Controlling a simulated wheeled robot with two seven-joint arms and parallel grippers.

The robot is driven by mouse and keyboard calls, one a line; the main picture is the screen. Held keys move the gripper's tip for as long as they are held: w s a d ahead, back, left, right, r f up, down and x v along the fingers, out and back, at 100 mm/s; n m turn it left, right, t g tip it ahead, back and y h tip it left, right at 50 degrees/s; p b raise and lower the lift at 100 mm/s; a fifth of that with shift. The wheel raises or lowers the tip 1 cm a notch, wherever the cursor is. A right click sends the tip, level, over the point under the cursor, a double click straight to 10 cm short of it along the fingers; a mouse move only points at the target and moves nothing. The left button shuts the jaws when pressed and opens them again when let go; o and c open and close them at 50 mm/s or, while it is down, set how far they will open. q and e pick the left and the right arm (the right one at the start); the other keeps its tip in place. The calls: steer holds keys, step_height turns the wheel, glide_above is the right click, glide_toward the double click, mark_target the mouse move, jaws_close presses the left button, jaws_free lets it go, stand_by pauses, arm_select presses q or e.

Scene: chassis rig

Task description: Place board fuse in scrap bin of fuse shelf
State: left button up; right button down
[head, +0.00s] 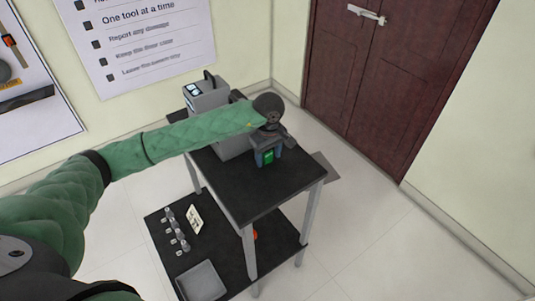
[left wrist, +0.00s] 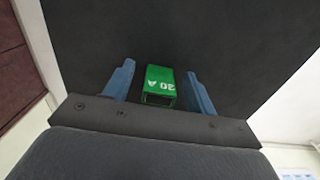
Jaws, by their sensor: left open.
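The board fuse (left wrist: 160,85) is a green block marked "20 A". In the left wrist view it sits between the two blue fingers of my left gripper (left wrist: 159,70), with a gap on each side. In the head view my left gripper (head: 268,160) points down at the black table top (head: 255,192), and the green fuse (head: 269,156) shows between its fingers. The left gripper is open. A grey open tray (head: 203,283), possibly the scrap bin, is on the lower black shelf. My right gripper is out of view.
Several small grey pieces (head: 176,232) stand in a row on the lower shelf beside a white card (head: 195,219). A grey device (head: 207,95) stands at the table's back left. The table's front part is clear. Dark red doors (head: 395,75) are behind.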

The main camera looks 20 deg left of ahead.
arm_select(q)
steer(key=shift+f, duration=0.3)
steer(key=c, duration=1.1)
